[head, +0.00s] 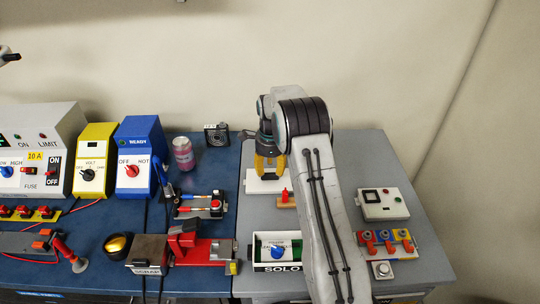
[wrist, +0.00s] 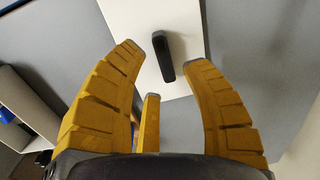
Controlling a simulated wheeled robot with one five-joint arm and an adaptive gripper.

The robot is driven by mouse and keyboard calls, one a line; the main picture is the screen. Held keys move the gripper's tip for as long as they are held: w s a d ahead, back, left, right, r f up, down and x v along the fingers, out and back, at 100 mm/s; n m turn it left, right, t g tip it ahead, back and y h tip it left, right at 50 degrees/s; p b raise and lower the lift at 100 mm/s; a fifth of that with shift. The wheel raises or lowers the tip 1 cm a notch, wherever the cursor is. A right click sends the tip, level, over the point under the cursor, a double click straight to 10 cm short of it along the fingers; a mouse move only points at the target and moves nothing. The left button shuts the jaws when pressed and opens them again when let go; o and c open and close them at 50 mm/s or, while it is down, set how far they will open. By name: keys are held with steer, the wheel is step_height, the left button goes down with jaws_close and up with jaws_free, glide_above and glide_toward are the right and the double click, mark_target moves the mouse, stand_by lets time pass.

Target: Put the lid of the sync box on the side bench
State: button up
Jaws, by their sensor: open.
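A white plate-like lid (head: 260,187) lies on the grey bench (head: 348,165), near its back left. The wrist view shows the white lid (wrist: 185,25) with its dark handle (wrist: 163,57). My gripper (head: 267,172) is over the lid, pointing down. In the wrist view my gripper (wrist: 170,58) is open, with the handle showing between its fingertips and no finger visibly touching it. An open box (head: 262,266) marked "SOLO", with a blue knob inside, stands at the bench's front left. I cannot read "sync" on it.
A red part on an orange base (head: 286,199) sits just in front of the lid. A white switch box (head: 383,204) and several orange-red levers (head: 385,236) are at the right. The blue bench (head: 110,235) at the left is crowded. The grey bench's back right is clear.

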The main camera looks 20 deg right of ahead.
mark_target(270, 182)
steer(key=s+a+r+n+b, duration=0.2)
steer(key=s+r+n, duration=0.15)
steer(key=r, duration=0.35)
steer(key=s+a+r+n+b, duration=0.2)
steer(key=s+r, duration=0.2)
steer(key=r, duration=0.4)
steer(key=s+a+f+n+t, duration=0.1)
steer(key=s+a+n, duration=0.2)
steer(key=s+n, duration=0.5)
steer(key=s+a+n+t, duration=0.2)
steer(key=s+n, duration=0.7)
steer(key=s, duration=1)
steer(key=shift+s+a+f, duration=0.15)
steer(key=shift+a+f, duration=0.25)
steer(key=shift+a, duration=0.8)
steer(key=shift+d, duration=0.1)
